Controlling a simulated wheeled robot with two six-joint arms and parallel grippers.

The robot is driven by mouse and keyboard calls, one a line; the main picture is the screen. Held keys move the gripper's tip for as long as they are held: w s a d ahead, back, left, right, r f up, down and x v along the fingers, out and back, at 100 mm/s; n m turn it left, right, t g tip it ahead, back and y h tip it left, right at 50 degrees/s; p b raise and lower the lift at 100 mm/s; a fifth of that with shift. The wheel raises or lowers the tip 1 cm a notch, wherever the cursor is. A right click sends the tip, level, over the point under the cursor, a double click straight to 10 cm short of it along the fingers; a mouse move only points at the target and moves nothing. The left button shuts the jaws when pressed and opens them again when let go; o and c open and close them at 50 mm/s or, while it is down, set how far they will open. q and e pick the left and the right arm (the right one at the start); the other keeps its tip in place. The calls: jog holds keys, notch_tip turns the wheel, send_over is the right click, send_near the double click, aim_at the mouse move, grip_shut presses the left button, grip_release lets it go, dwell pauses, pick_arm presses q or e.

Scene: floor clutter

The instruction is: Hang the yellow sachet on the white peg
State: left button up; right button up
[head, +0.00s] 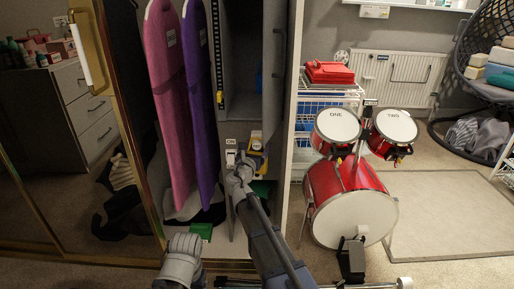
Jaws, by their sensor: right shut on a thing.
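My right arm reaches up from the bottom middle into the narrow open closet bay, and my right gripper (257,163) is at its far end, low in the bay. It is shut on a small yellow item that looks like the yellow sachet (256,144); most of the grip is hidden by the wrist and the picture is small. A small white fitting (230,157), possibly the white peg, shows just left of the gripper under a white label. The sachet appears to its right, apart from it. A grey link of mine shows at bottom left, but my left gripper's fingers do not show.
Pink (168,100) and purple (201,100) boards stand left of the bay. A green dustpan-like item (201,231) lies below them. A white panel edge (291,110) bounds the bay's right side.

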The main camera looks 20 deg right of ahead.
jog(key=o, duration=1.6)
jog(key=shift+c, duration=0.2)
jog(key=v, duration=0.7)
jog(key=shift+s+a, duration=0.2)
jog(key=shift+s, duration=0.15)
jog(key=shift+w, duration=0.1)
